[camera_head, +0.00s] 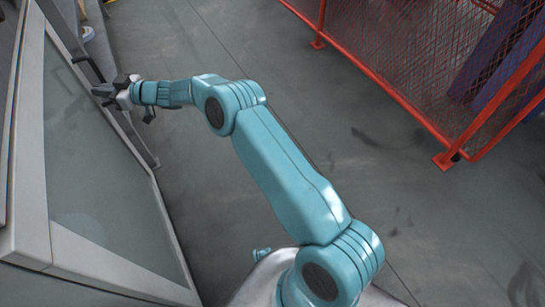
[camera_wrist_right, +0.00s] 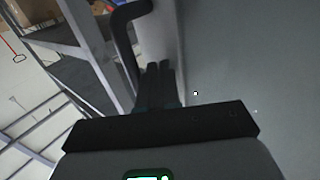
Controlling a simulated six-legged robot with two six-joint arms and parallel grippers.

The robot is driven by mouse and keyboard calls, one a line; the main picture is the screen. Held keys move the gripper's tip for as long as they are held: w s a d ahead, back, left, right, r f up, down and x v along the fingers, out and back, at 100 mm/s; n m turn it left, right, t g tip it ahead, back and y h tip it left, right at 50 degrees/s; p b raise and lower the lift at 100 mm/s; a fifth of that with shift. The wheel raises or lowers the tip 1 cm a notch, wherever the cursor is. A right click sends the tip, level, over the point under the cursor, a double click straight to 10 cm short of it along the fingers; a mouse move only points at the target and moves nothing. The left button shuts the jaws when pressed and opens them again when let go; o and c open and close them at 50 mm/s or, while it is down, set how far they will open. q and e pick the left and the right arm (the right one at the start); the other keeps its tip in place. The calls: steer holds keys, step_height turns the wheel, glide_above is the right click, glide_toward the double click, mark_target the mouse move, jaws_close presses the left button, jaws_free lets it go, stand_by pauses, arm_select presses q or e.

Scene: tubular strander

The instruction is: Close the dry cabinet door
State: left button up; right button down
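The dry cabinet door (camera_head: 110,190), a glazed panel in a light grey frame, fills the left of the head view. Its black handle (camera_head: 86,66) is near the top of that view. My right gripper (camera_head: 103,91) is at the door beside the handle. In the right wrist view its two dark fingers (camera_wrist_right: 158,82) are together, with the curved black handle (camera_wrist_right: 127,45) just left of them. Nothing shows between the fingers; whether they touch the handle I cannot tell. The door surface fills the right of that view. How far the door stands open is unclear. My left gripper is not in view.
A red mesh fence (camera_head: 410,70) with posts bolted to the floor stands at the upper right. The grey floor (camera_head: 400,225) between it and the door is clear. Grey metal framing (camera_wrist_right: 85,45) shows at the left of the right wrist view.

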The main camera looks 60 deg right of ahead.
steer(key=shift+w+a+r, duration=0.2)
steer(key=shift+a+r, duration=0.25)
steer(key=shift+a, duration=0.2)
steer(key=d+p+v, duration=0.1)
steer(key=p+v, duration=0.2)
steer(key=v, duration=1.4)
steer(key=shift+w+f, duration=0.15)
steer(key=shift+f, duration=0.3)
